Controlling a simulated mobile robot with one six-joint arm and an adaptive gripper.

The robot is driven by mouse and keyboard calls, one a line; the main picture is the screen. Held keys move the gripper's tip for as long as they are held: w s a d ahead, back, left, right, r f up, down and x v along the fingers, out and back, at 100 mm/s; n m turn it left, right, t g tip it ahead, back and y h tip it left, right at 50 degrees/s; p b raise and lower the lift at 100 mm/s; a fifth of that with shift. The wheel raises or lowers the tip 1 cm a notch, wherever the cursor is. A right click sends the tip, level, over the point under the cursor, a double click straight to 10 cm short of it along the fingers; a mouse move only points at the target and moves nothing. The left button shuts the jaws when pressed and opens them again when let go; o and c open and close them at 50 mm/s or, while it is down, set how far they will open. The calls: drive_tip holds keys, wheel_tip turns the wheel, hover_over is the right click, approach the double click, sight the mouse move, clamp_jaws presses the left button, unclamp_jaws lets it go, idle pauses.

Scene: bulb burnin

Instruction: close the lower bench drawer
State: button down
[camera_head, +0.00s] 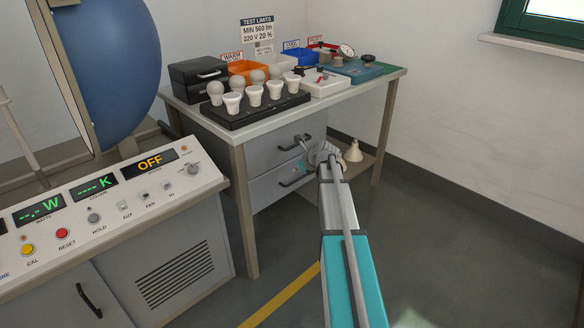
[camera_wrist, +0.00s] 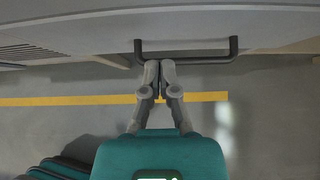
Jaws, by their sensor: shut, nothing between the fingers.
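The bench (camera_head: 237,139) has two grey drawers under its top. The lower drawer (camera_head: 268,187) has a dark bar handle (camera_head: 291,181), partly hidden by my gripper (camera_head: 322,155). Whether its front stands out from the upper drawer (camera_head: 268,153) is hard to tell. In the wrist view the grey drawer front (camera_wrist: 90,28) spans the top, with the dark bar handle (camera_wrist: 190,60) below it. My gripper (camera_wrist: 159,63) is shut and empty, its fingertips at the handle's left half. I cannot tell whether they touch it.
The test console (camera_head: 120,195) stands close on the left. A cream lamp-like cone (camera_head: 353,152) is right of my gripper. A bulb tray (camera_head: 255,108) and bins stand on the bench top. The floor (camera_head: 470,220) to the right is clear.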

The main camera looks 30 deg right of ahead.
drive_tip(key=p+v, duration=0.6)
drive_tip(key=v, duration=0.3)
drive_tip(key=shift+s+r, duration=0.2)
drive_tip(key=shift+r, duration=0.05)
idle(0.5)
drive_tip(key=s+a+f+n+g, duration=0.2)
drive_tip(key=s+a+n, duration=0.2)
drive_tip(key=a+n, duration=0.45)
drive_tip(key=s+a+f+n+g, duration=0.2)
drive_tip(key=s+a+n+g, duration=0.15)
drive_tip(key=a+n, duration=0.5)
drive_tip(key=s+a+f+n+g+h, duration=0.1)
drive_tip(key=s+a+n+g+h, duration=0.2)
drive_tip(key=s+a+n, duration=1.1)
wheel_tip(320, 180, up, 30)
drive_tip(key=n+p, duration=0.1)
drive_tip(key=p, duration=2.9)
drive_tip(key=shift+w+n+p, duration=0.3)
drive_tip(key=shift+w+p, duration=0.1)
